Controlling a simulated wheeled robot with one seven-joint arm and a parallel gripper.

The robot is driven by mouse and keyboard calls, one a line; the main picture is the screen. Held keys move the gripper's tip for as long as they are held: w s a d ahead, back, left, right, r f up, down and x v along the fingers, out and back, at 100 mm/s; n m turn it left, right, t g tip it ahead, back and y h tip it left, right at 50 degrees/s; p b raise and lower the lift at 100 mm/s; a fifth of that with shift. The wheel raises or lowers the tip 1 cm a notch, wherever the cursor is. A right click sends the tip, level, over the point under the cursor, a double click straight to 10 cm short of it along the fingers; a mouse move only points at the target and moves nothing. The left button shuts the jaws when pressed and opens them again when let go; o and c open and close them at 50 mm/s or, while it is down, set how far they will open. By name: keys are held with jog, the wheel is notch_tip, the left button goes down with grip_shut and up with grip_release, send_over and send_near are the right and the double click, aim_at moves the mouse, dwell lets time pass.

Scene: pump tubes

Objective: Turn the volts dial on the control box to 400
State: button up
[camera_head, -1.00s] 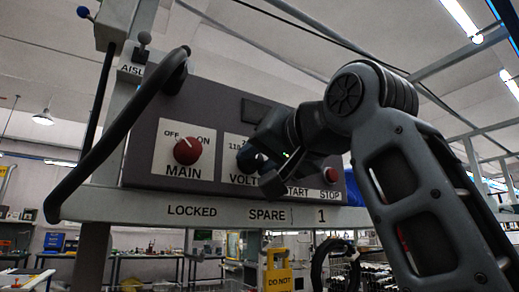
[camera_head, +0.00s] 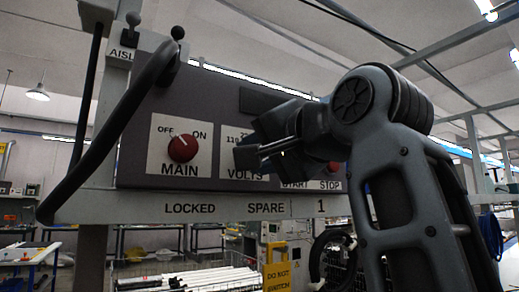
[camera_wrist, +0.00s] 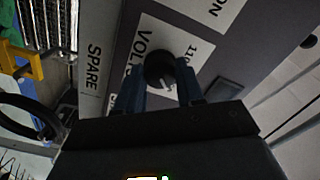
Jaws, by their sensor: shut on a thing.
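The grey control box (camera_head: 215,92) hangs on a pale frame in the head view. Its white VOLTS plate (camera_head: 231,128) is partly covered by my gripper (camera_head: 245,157). In the wrist view the black volts dial (camera_wrist: 160,70) sits on the VOLTS plate (camera_wrist: 143,37), between my gripper's two blue-grey fingertips (camera_wrist: 160,88). The fingers are shut on the dial. A small white mark shows on its lower edge in that view. The 110 label is readable; other figures, including 400, are hidden or too small to read.
The red MAIN knob (camera_head: 182,148) is left of the volts plate. A red button (camera_head: 333,167) is right, above STOP. A thick dark curved handle (camera_head: 110,135) stands at the box's left. The labelled frame rail (camera_head: 200,208) runs just below.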

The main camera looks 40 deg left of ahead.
dwell(0.3)
jog(key=o, duration=1)
jog(key=shift+o, duration=0.2)
jog(key=b+v, duration=0.2)
jog(key=v, duration=0.5)
jog(key=shift+d, duration=0.4)
jog(key=shift+f, duration=0.15)
